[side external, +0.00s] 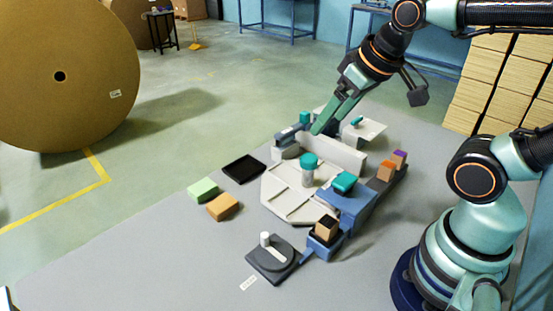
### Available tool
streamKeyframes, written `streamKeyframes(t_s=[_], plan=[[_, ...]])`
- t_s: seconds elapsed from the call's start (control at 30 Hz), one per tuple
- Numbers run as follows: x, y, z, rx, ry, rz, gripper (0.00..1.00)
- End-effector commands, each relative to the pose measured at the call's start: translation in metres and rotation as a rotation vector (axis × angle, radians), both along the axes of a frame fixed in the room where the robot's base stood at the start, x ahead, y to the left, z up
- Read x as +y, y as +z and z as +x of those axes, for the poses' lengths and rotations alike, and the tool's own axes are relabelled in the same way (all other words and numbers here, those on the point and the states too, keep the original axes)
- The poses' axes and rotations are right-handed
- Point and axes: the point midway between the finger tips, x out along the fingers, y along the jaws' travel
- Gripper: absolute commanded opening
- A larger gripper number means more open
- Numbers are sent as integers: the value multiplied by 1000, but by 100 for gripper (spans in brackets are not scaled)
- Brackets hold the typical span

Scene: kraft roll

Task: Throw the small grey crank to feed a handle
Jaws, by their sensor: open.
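The grey crank (275,256) sits on a dark square base at the front of the table, with a pale upright knob (265,239) at its left edge. A blue feeder (323,248) stands to its right, with a tan block with a dark top (326,228) upright in it. I cannot tell whether that block is a handle. My gripper (318,129) is at the far end of the pale fixture, pointing down and left, well apart from the crank. Its fingers look close together from this side; it is open, and I see nothing held.
A pale tray fixture (285,205) with a teal-topped post (309,163) fills the middle. A blue block with a teal piece (344,183) stands beside it. A black tray (244,169), a green block (203,189) and an orange block (222,207) lie left. The table's front left is clear.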

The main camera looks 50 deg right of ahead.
Motion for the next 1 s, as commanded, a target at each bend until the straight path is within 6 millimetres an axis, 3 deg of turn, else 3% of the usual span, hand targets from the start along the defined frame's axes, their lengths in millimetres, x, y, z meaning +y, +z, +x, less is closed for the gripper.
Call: streamKeyframes(t_s=[0.03, 0.1, 0.27, 0.7, 0.83, 1.0], plan=[[0, 0, 0, 0, 0, 0, 73], [2, 0, 1, 5, -5, 5, 53], [19, -6, 8, 69, -74, 66, 53], [124, -62, 29, 402, -579, 207, 53], [144, -77, 28, 446, -693, 199, 53], [155, -87, 27, 466, -764, 191, 53]])
